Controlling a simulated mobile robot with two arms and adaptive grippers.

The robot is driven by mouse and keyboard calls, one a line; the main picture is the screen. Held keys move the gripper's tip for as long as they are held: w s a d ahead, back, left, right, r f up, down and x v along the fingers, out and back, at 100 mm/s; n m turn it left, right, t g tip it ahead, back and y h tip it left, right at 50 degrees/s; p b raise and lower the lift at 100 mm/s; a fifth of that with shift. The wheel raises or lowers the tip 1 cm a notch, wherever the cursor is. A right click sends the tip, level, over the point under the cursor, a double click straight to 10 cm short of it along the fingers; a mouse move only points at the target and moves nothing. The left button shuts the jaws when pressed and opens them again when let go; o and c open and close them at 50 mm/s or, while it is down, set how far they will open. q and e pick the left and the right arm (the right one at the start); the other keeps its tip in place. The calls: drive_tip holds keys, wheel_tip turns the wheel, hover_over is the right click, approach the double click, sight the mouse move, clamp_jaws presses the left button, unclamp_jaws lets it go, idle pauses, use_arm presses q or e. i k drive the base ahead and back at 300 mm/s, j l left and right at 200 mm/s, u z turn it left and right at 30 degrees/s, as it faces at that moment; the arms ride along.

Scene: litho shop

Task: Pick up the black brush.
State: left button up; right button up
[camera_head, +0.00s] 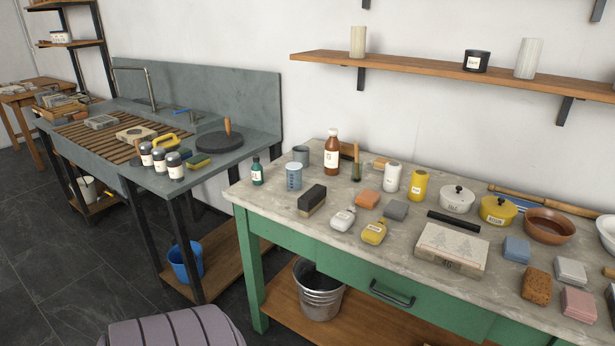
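A black block-shaped thing with a paler lower part, which looks like the black brush (312,197), lies on the left part of the green worktable's grey top (286,233). It stands apart from its neighbours, with the blue-grey labelled jar behind it and a white bottle to its right. A thin black bar (454,221) lies farther right, behind the printed block. Neither of my grippers is in view.
The front left of the tabletop is bare. A sink bench (150,183) stands left, and a wall shelf (420,68) hangs above.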

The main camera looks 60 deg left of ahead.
sight(310, 201)
drive_tip(key=u, duration=1.8)
drive_tip(key=i+j, duration=0.1)
